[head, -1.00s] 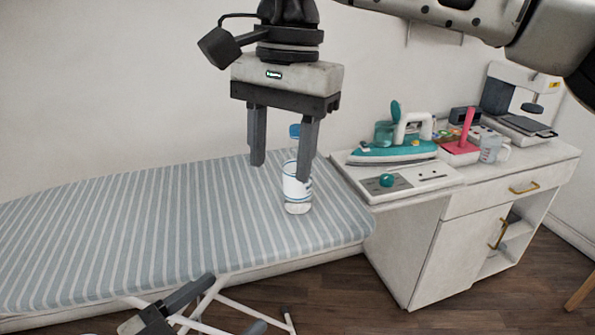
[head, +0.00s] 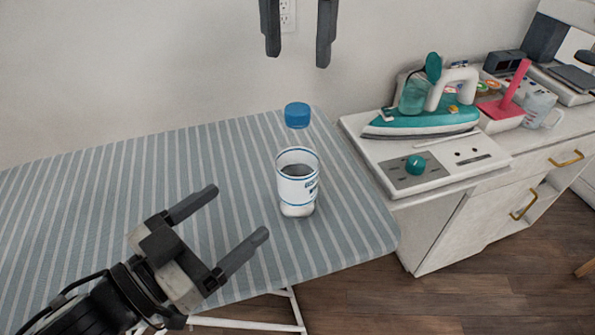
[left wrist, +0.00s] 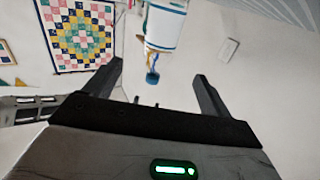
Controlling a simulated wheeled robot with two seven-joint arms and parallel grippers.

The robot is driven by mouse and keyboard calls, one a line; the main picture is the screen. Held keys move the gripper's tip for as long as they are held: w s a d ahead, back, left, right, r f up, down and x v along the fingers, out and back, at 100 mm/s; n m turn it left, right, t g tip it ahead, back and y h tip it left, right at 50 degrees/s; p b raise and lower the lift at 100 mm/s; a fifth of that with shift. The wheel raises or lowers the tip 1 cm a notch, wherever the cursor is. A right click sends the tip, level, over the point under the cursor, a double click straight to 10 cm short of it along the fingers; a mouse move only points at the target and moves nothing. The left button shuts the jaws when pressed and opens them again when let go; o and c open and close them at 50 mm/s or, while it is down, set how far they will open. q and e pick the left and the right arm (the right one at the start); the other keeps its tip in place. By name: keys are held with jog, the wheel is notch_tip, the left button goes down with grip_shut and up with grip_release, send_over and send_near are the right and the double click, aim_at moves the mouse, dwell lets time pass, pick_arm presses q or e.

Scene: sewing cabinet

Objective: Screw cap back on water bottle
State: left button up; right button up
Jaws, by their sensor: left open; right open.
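The water bottle (head: 298,188) stands upright near the right end of the striped ironing board, with a white and blue band around its body. Its blue cap (head: 297,115) appears directly above the body, with a see-through part between; I cannot tell whether it is screwed tight. My left gripper (head: 235,212) is open and empty, left of the bottle, its fingers pointing towards it. In the left wrist view the bottle (left wrist: 166,25) and cap (left wrist: 152,77) appear upside down, the cap between the open fingers in the picture. My right gripper (head: 297,57) is open and empty above the cap.
The ironing board (head: 100,200) is clear left of the bottle. Right of it, a white cabinet holds a teal iron (head: 425,120), a panel with a teal knob (head: 416,165), a pink-handled item (head: 510,90) and a clear jug (head: 537,108). A quilt (left wrist: 80,35) hangs on a wall.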

aim_at(305, 157)
pick_arm(q)
jog(key=x, duration=1.6)
jog(key=shift+w, duration=0.1)
grip_shut()
pick_arm(e)
jog(key=m, duration=0.7)
jog(key=shift+m, duration=0.3)
jog(key=m, duration=0.6)
jog(key=shift+f, duration=4.05)
